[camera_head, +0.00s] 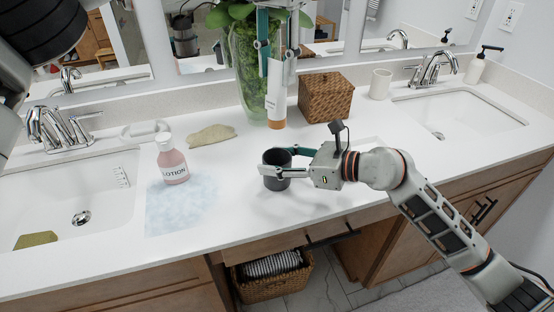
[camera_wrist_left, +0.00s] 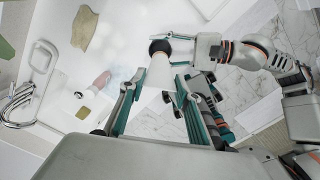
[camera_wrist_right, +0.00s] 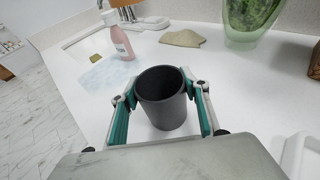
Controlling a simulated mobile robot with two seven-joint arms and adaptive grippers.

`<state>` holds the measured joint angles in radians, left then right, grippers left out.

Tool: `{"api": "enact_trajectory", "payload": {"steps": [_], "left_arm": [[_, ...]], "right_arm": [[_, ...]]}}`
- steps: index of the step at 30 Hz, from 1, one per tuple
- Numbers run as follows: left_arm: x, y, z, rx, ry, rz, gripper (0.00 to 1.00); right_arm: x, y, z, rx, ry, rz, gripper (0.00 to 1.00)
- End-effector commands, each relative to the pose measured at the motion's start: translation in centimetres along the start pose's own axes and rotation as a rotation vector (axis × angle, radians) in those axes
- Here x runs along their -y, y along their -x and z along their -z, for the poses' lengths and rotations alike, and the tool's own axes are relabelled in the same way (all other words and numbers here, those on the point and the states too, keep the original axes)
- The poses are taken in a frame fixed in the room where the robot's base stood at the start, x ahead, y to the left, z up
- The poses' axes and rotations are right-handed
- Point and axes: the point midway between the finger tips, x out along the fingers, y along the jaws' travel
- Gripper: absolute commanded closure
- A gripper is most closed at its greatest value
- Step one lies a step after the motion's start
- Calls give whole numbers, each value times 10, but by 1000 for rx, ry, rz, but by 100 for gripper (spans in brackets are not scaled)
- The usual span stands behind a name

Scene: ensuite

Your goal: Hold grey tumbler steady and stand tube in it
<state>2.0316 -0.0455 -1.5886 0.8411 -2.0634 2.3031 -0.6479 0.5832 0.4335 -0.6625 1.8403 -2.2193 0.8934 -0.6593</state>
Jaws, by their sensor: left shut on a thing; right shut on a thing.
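The dark grey tumbler (camera_head: 276,178) stands upright on the white counter. My right gripper (camera_head: 277,163) is shut on it, one finger on each side. In the right wrist view the tumbler (camera_wrist_right: 162,97) sits between the fingers (camera_wrist_right: 162,108), and its open mouth looks empty. My left gripper (camera_head: 277,62) is shut on the white tube (camera_head: 275,90) and holds it upright, orange-brown cap down, above the counter, above and behind the tumbler in the head view. In the left wrist view the white tube (camera_wrist_left: 160,72) lies between the fingers (camera_wrist_left: 155,85), toward the dark tumbler (camera_wrist_left: 160,47).
A pink lotion bottle (camera_head: 173,165) and a beige cloth (camera_head: 211,135) stand or lie left of the tumbler. A green glass vase (camera_head: 247,75) and a wicker box (camera_head: 326,97) stand behind. A white cup (camera_head: 380,84) is further right. Sinks lie at both sides.

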Motion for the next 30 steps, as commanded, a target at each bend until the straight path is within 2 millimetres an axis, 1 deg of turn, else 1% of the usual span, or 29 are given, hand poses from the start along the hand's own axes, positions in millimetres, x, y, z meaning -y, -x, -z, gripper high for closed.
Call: {"api": "enact_trajectory", "payload": {"steps": [30], "left_arm": [[0, -64, 0, 0, -1, 1, 100]], "right_arm": [[0, 0, 0, 0, 0, 0, 81]]}}
